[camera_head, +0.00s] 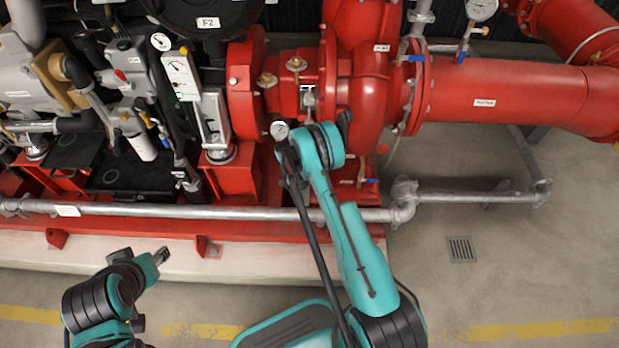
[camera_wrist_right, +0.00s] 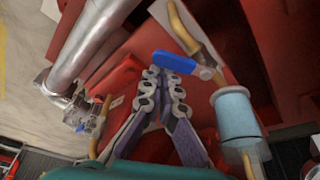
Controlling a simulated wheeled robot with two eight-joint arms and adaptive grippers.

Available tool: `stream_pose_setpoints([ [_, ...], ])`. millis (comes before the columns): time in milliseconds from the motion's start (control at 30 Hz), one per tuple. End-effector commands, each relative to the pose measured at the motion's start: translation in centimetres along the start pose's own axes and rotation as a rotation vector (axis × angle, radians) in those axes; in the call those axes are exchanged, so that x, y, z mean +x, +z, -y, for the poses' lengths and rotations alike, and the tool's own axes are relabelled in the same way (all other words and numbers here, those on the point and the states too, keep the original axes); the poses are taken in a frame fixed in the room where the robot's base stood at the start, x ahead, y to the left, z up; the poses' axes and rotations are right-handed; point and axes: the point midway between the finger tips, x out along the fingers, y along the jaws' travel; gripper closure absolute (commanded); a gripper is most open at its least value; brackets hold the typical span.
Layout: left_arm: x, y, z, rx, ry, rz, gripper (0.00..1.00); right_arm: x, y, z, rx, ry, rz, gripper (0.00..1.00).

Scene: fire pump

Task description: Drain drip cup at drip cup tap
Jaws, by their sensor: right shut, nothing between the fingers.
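In the right wrist view, a small tap with a blue lever (camera_wrist_right: 175,62) sits on a thin brass pipe (camera_wrist_right: 184,28) against red metal. My right gripper (camera_wrist_right: 165,78) is shut and empty. Its fingertips are close to the underside of the blue lever; I cannot tell whether they touch it. A light blue cylinder (camera_wrist_right: 236,112) stands to the right of the fingers; whether it is the drip cup is unclear. In the head view my right arm hides its gripper and the tap. My left gripper (camera_head: 161,255) is in front of the plinth, away from the pump.
A grey horizontal pipe (camera_head: 240,210) runs along the front of the red base. The large red pump casing (camera_head: 350,75) rises behind my right arm. Another blue-handled valve (camera_wrist_right: 90,126) shows at the lower left. The floor around the drain grate (camera_head: 461,249) is clear.

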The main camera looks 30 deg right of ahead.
Motion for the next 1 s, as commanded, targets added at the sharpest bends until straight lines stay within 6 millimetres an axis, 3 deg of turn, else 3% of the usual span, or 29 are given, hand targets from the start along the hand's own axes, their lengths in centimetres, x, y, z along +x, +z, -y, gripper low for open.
stream_pose_setpoints([
  [133, 0.0, 0.0, 0.0, 0.000, 0.000, 0.000, 0.60, -0.3, 0.7, 0.0, 0.005, 0.001, 0.001, 1.00],
  [300, 0.0, 0.0, 0.0, 0.000, 0.000, 0.000, 0.60, -0.5, 1.4, 0.0, 0.130, 0.046, 0.000, 1.00],
  [1000, 0.0, 0.0, 0.0, 0.000, 0.000, 0.000, 0.60, -0.9, 2.8, 0.3, 0.122, 0.042, 0.004, 1.00],
])
